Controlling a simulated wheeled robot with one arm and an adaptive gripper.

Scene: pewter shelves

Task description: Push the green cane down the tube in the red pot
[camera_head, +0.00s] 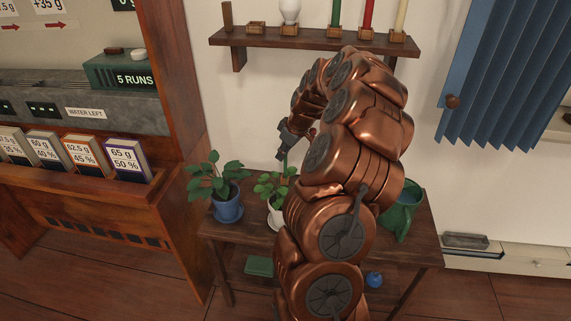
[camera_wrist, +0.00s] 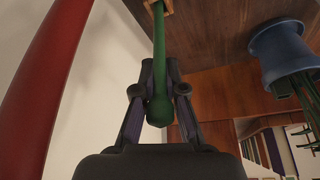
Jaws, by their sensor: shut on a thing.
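My gripper (camera_head: 293,143) is over the small table, pointing down. In the head view, a short green bit (camera_head: 285,163) shows just below the fingers. A large red curved shape (camera_wrist: 38,85) fills the left of the wrist view; I cannot tell what it is. My arm hides much of the tabletop.
A plant in a blue pot (camera_head: 228,209) and one in a white pot (camera_head: 275,217) stand on the left of the table. A green watering can (camera_head: 399,217) stands on the right. A wall shelf (camera_head: 300,41) with upright coloured rods is above.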

